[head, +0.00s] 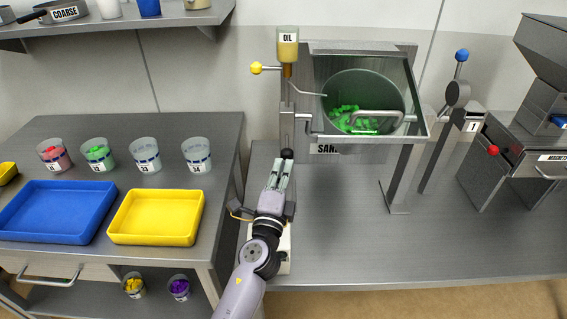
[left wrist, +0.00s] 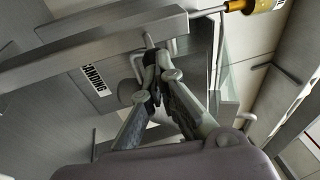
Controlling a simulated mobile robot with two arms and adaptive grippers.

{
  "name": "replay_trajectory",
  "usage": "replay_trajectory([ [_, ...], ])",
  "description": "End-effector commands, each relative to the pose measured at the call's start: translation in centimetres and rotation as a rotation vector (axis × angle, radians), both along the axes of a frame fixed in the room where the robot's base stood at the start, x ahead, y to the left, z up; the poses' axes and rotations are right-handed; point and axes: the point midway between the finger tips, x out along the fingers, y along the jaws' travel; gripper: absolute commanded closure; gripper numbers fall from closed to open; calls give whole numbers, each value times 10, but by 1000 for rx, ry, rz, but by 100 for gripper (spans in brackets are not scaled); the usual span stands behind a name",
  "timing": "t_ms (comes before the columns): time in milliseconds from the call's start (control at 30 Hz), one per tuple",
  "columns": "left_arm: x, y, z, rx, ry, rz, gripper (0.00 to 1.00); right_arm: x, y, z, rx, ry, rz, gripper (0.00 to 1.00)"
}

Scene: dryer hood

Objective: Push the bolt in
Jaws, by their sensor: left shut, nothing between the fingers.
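A dryer stands on the bench with its clear hood (head: 420,105) over a drum (head: 365,92) holding green pieces. A dark round knob (head: 287,154) sits low on the post at the hood's front left corner; it looks like the bolt's end. My left gripper (head: 284,164) is shut and empty, its tips right at the knob. In the left wrist view the closed fingertips (left wrist: 157,68) are just below a short metal pin (left wrist: 150,41) under the frame bar. I cannot tell whether they touch. My right gripper is not in view.
A yellow-knobbed lever (head: 256,68) and an oil bottle (head: 288,48) are above the post. Blue (head: 58,232) and yellow (head: 157,240) trays and several cups are on the left table. The bench (head: 330,235) right of my arm is clear.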

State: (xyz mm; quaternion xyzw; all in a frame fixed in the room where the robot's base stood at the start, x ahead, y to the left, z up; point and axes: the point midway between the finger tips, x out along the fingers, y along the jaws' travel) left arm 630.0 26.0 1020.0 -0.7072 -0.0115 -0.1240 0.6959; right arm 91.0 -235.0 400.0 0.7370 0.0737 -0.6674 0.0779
Motion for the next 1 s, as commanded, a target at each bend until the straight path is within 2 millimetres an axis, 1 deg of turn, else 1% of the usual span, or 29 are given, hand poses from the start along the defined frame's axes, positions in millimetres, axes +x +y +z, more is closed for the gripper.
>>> replay_trajectory([
  [33, 4, -1, 1, 1, 0, 0, 100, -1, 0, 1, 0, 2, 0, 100],
  [133, 8, -2, 2, 1, 0, -1, 100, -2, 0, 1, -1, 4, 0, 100],
  [500, 11, -2, 1, 1, 0, 0, 100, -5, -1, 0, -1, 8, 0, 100],
  [567, 16, -1, 0, 2, -1, 0, 100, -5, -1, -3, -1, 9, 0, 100],
  [700, 35, -1, 0, 1, -2, 0, 100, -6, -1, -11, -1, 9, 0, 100],
  [800, 44, 0, 1, 2, -2, 0, 100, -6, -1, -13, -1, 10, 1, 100],
  [1000, 46, 0, 2, 1, -1, 1, 100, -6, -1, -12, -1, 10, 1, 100],
])
